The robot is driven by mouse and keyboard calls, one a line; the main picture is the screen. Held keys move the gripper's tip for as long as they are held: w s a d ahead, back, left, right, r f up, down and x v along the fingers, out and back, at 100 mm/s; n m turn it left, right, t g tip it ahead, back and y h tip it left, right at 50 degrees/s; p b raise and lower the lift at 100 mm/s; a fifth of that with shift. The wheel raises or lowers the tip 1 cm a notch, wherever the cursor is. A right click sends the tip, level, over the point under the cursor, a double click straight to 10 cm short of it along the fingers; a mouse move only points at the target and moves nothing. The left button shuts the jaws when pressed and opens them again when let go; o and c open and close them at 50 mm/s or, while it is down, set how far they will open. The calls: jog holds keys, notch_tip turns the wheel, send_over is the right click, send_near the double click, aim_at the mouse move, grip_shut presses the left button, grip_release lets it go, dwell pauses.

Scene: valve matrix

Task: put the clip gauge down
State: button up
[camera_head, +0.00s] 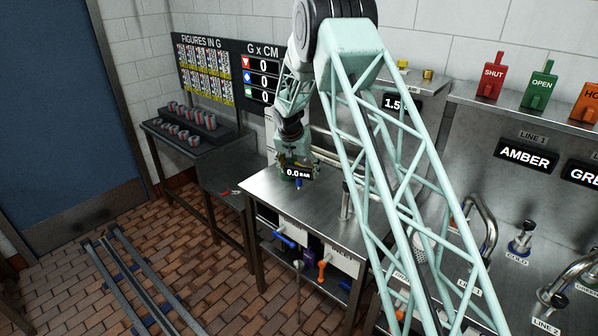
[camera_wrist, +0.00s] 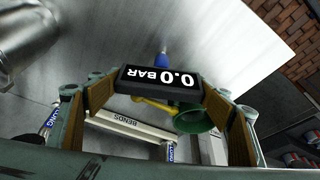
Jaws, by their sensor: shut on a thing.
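The clip gauge (camera_wrist: 158,83) is a small black box with a white "0.0 BAR" readout, which appears upside down in the wrist view. In the head view the gauge (camera_head: 298,173) shows above the steel bench top (camera_head: 262,192), near its back left part. My gripper (camera_wrist: 158,102) is shut on the gauge, with tan pads on both sides of it. A blue tip (camera_wrist: 162,58) shows just beyond the gauge. Whether the gauge touches the bench top cannot be told. In the head view my arm hides part of the bench.
A green horn-shaped piece (camera_wrist: 195,118) and a bar labelled "BENDS" (camera_wrist: 130,130) show behind the gauge. A pipe post (camera_head: 345,200) stands on the bench. Blue and orange handled parts (camera_head: 322,268) sit below it. A dark side table (camera_head: 185,146) with several small items stands at left.

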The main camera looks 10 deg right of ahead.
jog(key=shift+f, duration=0.15)
jog(key=o, duration=0.9)
jog(key=shift+o, duration=0.2)
jog(key=shift+r, duration=0.25)
jog(key=shift+s+r, duration=0.1)
jog(key=shift+r, duration=0.15)
jog(key=v, duration=1.1)
jog(key=shift+s, duration=0.15)
jog(key=shift+r, duration=0.15)
